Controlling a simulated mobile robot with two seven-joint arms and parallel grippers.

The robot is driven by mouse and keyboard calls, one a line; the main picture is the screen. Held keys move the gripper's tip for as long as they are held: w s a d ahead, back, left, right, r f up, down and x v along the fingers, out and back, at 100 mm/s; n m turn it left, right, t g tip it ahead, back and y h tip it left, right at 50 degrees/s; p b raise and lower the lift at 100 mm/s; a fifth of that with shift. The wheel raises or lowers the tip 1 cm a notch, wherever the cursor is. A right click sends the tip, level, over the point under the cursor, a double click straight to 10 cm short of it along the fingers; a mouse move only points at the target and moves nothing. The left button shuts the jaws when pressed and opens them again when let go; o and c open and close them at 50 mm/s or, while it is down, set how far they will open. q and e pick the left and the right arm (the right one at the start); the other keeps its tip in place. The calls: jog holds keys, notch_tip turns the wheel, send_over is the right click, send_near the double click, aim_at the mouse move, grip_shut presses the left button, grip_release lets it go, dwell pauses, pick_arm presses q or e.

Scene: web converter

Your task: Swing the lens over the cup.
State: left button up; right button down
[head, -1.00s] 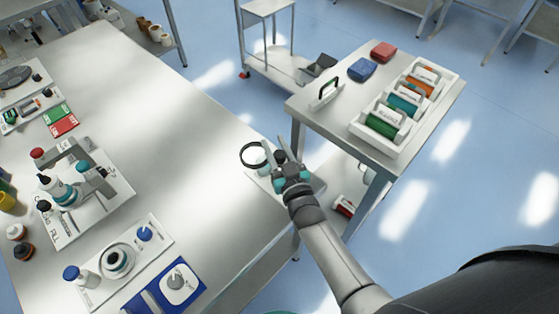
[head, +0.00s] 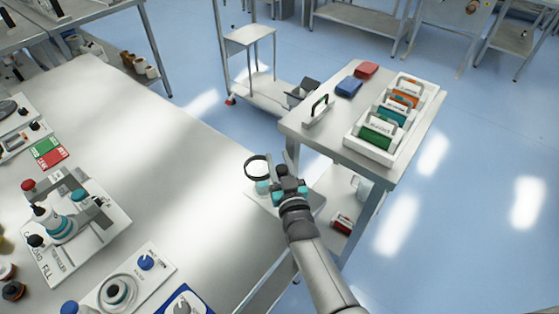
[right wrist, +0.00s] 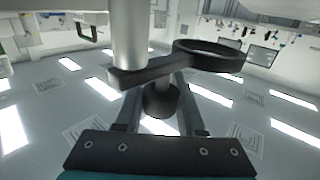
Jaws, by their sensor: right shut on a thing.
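The lens is a black-rimmed ring (head: 257,167) on an arm at the right edge of the long table in the head view. It also shows in the right wrist view (right wrist: 210,54), joined by a dark arm to a pale post (right wrist: 130,38). A small teal-and-pale cup (head: 263,187) shows just below the ring in the head view; I cannot tell whether the ring is squarely over it. My right gripper (head: 289,168) is beside the lens, shut on a dark knob (right wrist: 160,100) under the lens arm. My left gripper is not in view.
The long table (head: 175,150) is clear in the middle. Its left side holds a filling station (head: 75,225) and a dial plate (head: 125,285). A gap of floor lies between the tables.

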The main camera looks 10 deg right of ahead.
jog(key=c, duration=0.5)
grip_release()
jog(key=s+p, duration=0.1)
jog(key=s, duration=1.4)
jog(key=shift+s, duration=0.15)
jog(key=shift+d, duration=0.1)
